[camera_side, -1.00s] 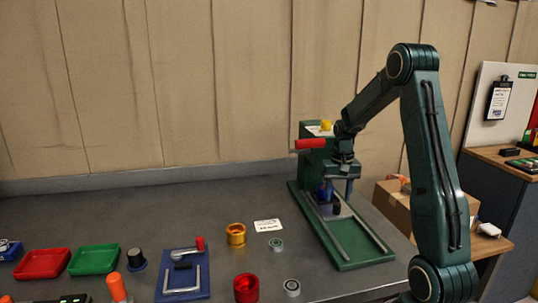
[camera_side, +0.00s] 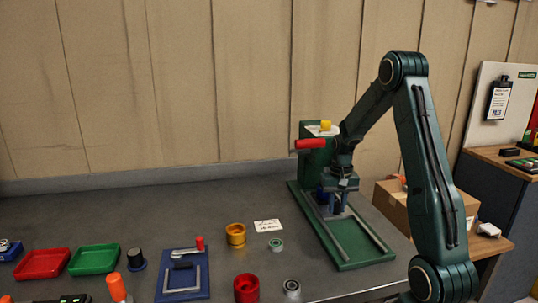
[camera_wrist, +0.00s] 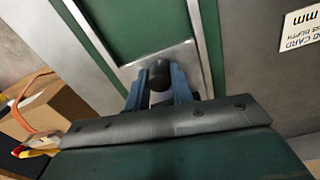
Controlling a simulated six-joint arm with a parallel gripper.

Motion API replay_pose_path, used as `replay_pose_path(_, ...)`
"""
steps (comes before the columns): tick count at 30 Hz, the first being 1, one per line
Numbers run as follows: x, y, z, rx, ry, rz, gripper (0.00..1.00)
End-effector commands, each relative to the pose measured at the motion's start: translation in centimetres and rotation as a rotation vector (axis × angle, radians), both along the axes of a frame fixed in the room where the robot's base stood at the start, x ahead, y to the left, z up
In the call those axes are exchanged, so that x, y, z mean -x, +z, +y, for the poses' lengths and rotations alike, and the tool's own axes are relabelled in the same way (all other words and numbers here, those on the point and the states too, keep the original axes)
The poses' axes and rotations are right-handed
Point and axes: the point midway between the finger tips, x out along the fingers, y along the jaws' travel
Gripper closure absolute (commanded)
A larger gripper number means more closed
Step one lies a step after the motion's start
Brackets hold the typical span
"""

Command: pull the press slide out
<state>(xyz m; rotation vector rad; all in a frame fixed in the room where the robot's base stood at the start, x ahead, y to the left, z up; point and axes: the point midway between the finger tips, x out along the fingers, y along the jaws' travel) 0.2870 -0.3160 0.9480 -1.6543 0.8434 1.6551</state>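The green press (camera_side: 309,168) stands at the back of the bench, with a red-ended lever (camera_side: 310,144) and two metal rails on its base. Its slide is a grey plate (camera_wrist: 133,73) between the rails, with an upright black knob (camera_wrist: 160,74). My gripper (camera_side: 338,208) is lowered over the slide, under the press head. In the wrist view, the blue fingers of my gripper (camera_wrist: 159,85) stand on both sides of the knob. They look open, with narrow gaps beside the knob. In the side view the knob is mostly hidden by the fingers.
A white card (camera_side: 268,225), a brass cup (camera_side: 236,235), a red cup (camera_side: 246,288) and small rings lie left of the press. A blue plate fixture (camera_side: 183,280) and red and green trays are farther left. A cardboard box (camera_side: 392,205) stands behind right.

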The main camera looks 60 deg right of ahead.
Motion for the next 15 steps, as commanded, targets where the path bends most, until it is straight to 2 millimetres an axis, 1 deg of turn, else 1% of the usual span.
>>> replay_pose_path(8,0.2,0.1,0.1,0.001,-0.001,-0.001,1.0)
replay_pose_path(11,0.5,0.1,0.5,0.002,-0.001,-0.001,1.0)
replay_pose_path(15,1.4,0.1,1.4,0.001,-0.001,-0.001,1.0)
